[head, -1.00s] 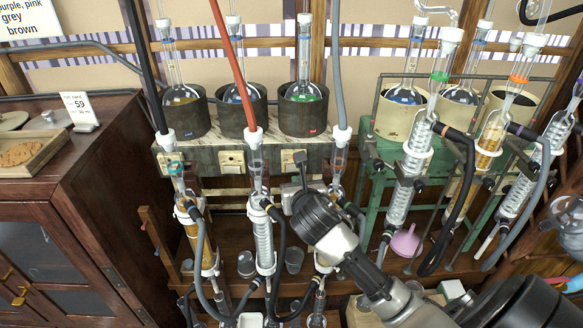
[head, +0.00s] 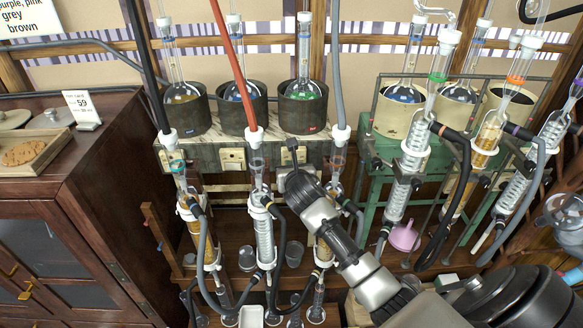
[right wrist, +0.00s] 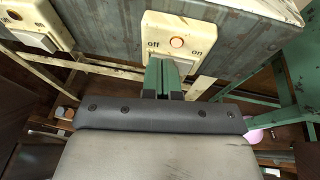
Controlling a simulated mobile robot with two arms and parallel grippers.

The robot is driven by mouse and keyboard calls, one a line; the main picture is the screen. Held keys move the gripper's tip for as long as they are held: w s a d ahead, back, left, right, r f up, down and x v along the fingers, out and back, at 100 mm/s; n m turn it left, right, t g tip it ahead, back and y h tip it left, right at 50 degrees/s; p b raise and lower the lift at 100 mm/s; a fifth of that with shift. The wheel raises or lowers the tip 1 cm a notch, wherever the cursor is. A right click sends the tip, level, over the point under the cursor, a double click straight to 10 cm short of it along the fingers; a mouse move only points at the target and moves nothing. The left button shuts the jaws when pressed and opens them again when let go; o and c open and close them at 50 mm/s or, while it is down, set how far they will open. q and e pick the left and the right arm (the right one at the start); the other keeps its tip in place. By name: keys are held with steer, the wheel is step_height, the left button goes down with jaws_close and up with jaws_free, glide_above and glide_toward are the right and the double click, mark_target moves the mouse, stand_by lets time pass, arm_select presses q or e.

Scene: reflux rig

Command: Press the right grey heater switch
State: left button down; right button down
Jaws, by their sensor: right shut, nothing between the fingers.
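The right grey heater (head: 303,112) is a dark pot holding a flask of green liquid at the right end of the grey bench. Its cream switch plate (head: 302,155) is on the bench front below. In the right wrist view the plate (right wrist: 197,28) shows "off", "on" and a round orange-red lamp (right wrist: 177,42). In the head view the right gripper (head: 293,150) reaches up to this plate. My left gripper is not in view.
Another cream switch plate (head: 232,160) is to the left. Glass condensers (head: 264,235) with hoses stand close left of my right arm, and another condenser (head: 409,175) is to its right. A green stand (head: 372,190) is right of the bench.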

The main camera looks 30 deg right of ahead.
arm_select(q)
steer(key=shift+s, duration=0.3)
arm_select(e)
steer(key=shift+s+d+f+m+h, duration=0.3)
steer(key=shift+s+d+h, duration=0.15)
steer(key=shift+d, duration=0.15)
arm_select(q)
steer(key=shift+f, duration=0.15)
arm_select(e)
steer(key=shift+w+a, duration=0.1)
